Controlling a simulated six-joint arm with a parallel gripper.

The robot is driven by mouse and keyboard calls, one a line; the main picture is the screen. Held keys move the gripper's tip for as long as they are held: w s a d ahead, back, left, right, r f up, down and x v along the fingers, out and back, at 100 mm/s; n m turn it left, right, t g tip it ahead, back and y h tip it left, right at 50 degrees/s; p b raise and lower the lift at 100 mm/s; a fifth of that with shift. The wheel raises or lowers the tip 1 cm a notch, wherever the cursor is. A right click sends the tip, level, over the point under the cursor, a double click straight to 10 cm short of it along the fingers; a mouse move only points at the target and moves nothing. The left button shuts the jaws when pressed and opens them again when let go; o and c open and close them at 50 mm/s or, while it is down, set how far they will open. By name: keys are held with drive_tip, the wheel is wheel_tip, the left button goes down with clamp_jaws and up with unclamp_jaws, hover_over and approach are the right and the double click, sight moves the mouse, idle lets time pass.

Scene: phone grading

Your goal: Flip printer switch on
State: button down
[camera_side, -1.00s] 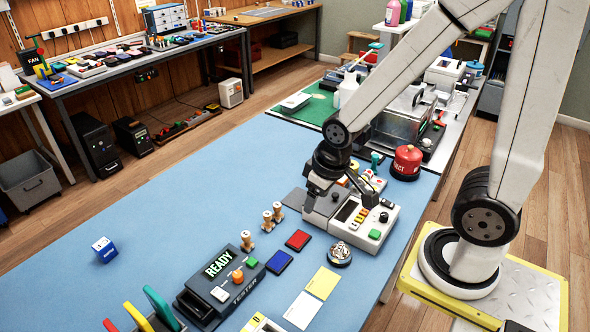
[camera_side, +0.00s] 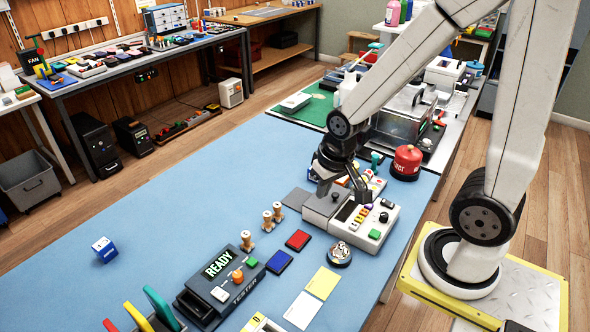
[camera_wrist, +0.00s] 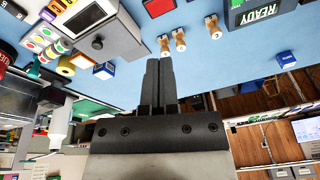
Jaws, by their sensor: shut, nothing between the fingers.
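A white-and-grey boxy device (camera_side: 386,240), likely the printer, stands on the blue bench mat. It has a dark display strip, coloured keys, a green button and a black knob. Its grey section (camera_side: 318,208) lies nearest my gripper and carries a small dark knob or switch (camera_wrist: 97,42), seen in the wrist view. Whether that switch is on or off I cannot tell. In the wrist view the shut fingers (camera_wrist: 158,64) point past the device's side, with no visible contact.
Wooden stamps (camera_side: 272,215), a red pad (camera_side: 298,240), a blue pad (camera_side: 279,262) and a metal bell (camera_side: 339,254) stand in front. A dark tester reading READY (camera_side: 222,285) is farther forward.

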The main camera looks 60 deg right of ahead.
drive_tip(key=d+m, duration=0.7)
drive_tip(key=m, duration=2.3)
hover_over(384, 201)
drive_tip(key=s+a, duration=0.1)
drive_tip(key=f, duration=0.1)
drive_tip(key=shift+s+d+f+m+g, duration=0.1)
drive_tip(key=shift+s+d+m+g, duration=0.45)
drive_tip(key=shift+m, duration=0.65)
drive_tip(key=shift+f, duration=0.15)
drive_tip(key=shift+w+f, duration=0.3)
drive_tip(key=shift+f, duration=1.95)
drive_tip(key=shift+w+f, duration=0.3)
drive_tip(key=shift+f, duration=1.95)
drive_tip(key=shift+w+f, duration=0.3)
drive_tip(key=shift+f, duration=1.95)
drive_tip(key=shift+f, duration=0.1)
